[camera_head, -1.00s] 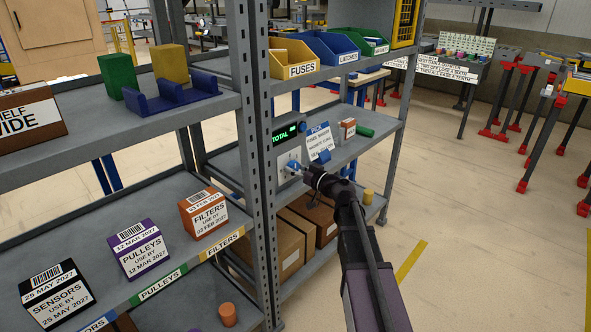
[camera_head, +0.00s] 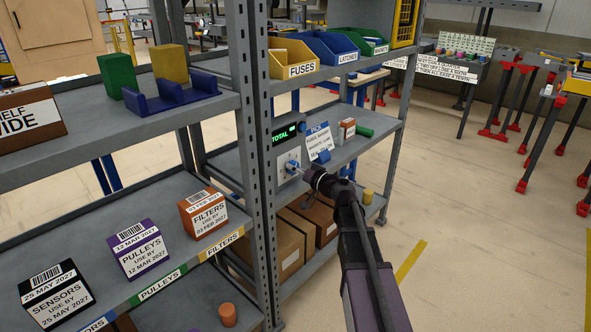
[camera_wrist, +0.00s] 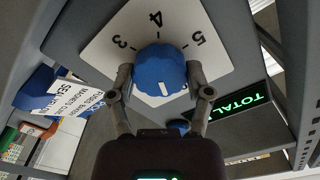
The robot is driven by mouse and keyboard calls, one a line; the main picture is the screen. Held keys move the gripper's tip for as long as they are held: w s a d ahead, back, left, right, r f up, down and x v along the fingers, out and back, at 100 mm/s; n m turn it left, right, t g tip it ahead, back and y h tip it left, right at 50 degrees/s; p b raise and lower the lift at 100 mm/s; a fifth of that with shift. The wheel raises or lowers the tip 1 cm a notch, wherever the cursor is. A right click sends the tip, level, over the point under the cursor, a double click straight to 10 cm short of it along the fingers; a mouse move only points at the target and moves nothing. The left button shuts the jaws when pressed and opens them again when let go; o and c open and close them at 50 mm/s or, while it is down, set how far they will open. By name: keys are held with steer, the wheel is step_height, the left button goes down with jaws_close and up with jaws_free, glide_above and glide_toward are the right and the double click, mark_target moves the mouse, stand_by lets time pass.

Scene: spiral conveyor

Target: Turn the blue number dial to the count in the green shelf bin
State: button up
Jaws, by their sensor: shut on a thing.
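The blue number dial (camera_wrist: 158,70) sits on a white plate (camera_wrist: 102,44) printed with numbers; 3, 4 and 5 are readable in the wrist view. A white mark on the dial points toward the bottom of that view, away from the 4. My gripper (camera_wrist: 160,80) is shut on the dial, one finger on each side. In the head view the dial (camera_head: 292,166) is small, with my gripper (camera_head: 300,171) at it. The green shelf bin (camera_head: 365,43) stands on the upper shelf; its contents cannot be counted from here.
A green-lit TOTAL display (camera_head: 284,134) is above the dial; it also shows in the wrist view (camera_wrist: 240,106). A notice card (camera_head: 320,141) stands right of it. Yellow (camera_head: 292,61) and blue (camera_head: 332,50) bins stand beside the green one. A shelf post (camera_head: 259,170) rises close on the left.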

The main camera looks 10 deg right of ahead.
steer(key=m, duration=0.4)
steer(key=shift+w+m, duration=0.1)
steer(key=shift+m, duration=0.2)
steer(key=m, duration=0.3)
steer(key=shift+m, duration=0.4)
steer(key=m, duration=0.8)
steer(key=shift+m, duration=0.3)
steer(key=o, duration=1.1)
steer(key=shift+o, duration=0.2)
steer(key=shift+s, duration=0.2)
